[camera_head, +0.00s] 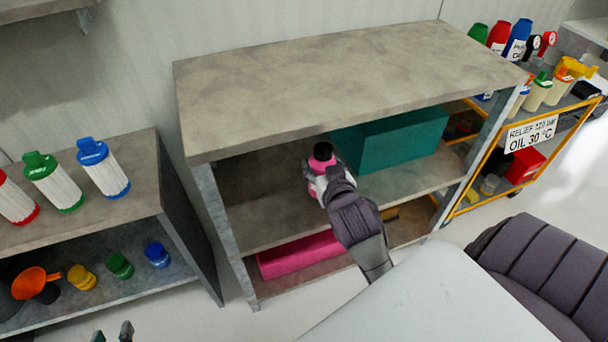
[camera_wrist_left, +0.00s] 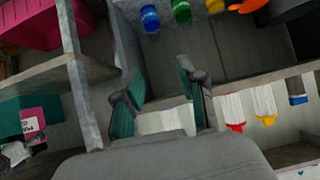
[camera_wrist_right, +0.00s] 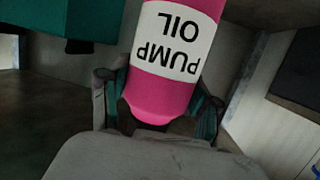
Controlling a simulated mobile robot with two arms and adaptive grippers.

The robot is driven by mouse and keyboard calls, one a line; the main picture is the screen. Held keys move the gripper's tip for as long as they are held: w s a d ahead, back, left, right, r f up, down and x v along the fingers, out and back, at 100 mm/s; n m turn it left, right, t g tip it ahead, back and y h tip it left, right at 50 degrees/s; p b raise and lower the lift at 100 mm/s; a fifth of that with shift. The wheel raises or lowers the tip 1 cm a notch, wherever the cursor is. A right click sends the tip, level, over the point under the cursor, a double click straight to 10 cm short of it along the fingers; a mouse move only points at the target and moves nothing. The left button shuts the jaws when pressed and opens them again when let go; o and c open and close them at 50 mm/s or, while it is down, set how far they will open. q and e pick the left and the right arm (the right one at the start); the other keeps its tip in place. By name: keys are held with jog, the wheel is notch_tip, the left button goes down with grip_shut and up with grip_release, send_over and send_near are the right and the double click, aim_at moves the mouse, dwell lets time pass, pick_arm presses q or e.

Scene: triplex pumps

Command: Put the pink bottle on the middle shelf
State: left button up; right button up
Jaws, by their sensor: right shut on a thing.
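The pink bottle (camera_head: 323,158) has a black cap and stands upright inside the grey shelving unit, at the middle shelf (camera_head: 262,208). My right gripper (camera_head: 318,182) is shut on it. In the right wrist view the bottle (camera_wrist_right: 165,90) fills the space between the fingers, its white "PUMP OIL" label facing the camera. The bottle also shows at the left edge of the left wrist view (camera_wrist_left: 33,112). Whether its base touches the shelf is hidden. My left gripper (camera_wrist_left: 158,95) is open and empty; its fingertips show at the bottom left of the head view (camera_head: 112,332).
A teal box (camera_head: 395,140) stands on the middle shelf, right of the bottle. A pink box (camera_head: 300,254) lies on the bottom shelf. The unit's top (camera_head: 330,75) overhangs the bottle. The middle shelf is clear left of it. A lower left shelf (camera_head: 150,205) holds several bottles.

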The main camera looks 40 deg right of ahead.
pick_arm(q)
jog(key=w+d+r+t+h+b, duration=0.1)
jog(key=r+t+h+b, duration=0.1)
jog(key=r+t, duration=0.4)
jog(key=w+d+r+t+h+b, duration=0.2)
jog(key=r+t, duration=0.4)
jog(key=r, duration=0.5)
jog(key=shift+d+r+m, duration=0.25)
jog(key=shift+m, duration=0.05)
pick_arm(e)
jog(key=w+f, duration=0.2)
jog(key=w+a+f, duration=0.1)
jog(key=f, duration=0.2)
jog(key=w+a+f, duration=0.1)
jog(key=w+f, duration=0.1)
jog(key=shift+w+f, duration=0.25)
jog(key=shift+w, duration=0.05)
jog(key=shift+f, duration=0.15)
jog(key=o, duration=1.4)
pick_arm(q)
jog(key=shift+r, duration=0.1)
pick_arm(e)
jog(key=shift+o, duration=0.2)
